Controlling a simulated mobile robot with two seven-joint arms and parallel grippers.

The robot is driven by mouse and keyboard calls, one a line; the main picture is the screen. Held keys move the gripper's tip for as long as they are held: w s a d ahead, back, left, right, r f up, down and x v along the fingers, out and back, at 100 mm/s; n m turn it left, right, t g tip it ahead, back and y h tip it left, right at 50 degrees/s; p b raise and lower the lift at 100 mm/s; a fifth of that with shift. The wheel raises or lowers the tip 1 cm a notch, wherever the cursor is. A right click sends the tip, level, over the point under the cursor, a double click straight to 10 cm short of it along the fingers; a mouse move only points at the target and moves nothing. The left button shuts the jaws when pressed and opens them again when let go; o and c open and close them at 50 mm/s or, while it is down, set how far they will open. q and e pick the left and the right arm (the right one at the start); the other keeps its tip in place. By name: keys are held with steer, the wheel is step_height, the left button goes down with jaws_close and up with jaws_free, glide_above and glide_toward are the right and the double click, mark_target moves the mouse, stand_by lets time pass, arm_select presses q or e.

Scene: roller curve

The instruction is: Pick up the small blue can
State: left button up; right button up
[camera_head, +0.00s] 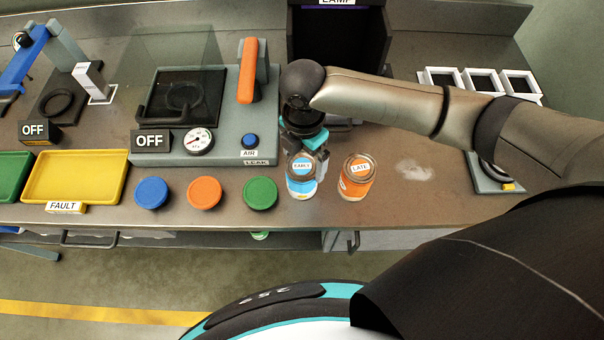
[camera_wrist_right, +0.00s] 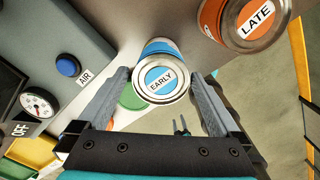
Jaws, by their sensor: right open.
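The small blue can (camera_head: 301,185) stands upright on the workbench, with an EARLY label on its lid. In the right wrist view the blue can (camera_wrist_right: 160,82) sits between and just beyond the fingers. My right gripper (camera_head: 312,155) is over the can from behind, and its two grey fingers (camera_wrist_right: 163,98) are apart with space on both sides of the can. Whether either finger touches the can I cannot tell. My left gripper is not in view.
An orange can (camera_head: 356,185) labelled LATE stands close to the right of the blue can. Green (camera_head: 260,193), orange (camera_head: 204,193) and blue (camera_head: 151,193) discs lie to its left. A grey test box (camera_head: 262,130) stands behind. The bench's front edge is near.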

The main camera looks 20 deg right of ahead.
steer(key=shift+f, duration=0.55)
steer(key=f, duration=0.4)
steer(key=shift+s+a+f, duration=0.2)
steer(key=shift+s, duration=0.05)
steer(key=shift+f, duration=0.2)
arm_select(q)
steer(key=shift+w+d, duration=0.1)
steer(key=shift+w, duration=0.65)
arm_select(e)
steer(key=shift+c, duration=0.4)
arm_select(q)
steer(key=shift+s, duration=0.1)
arm_select(e)
steer(key=c, duration=1.1)
steer(key=shift+r, duration=0.1)
steer(key=shift+c, duration=0.2)
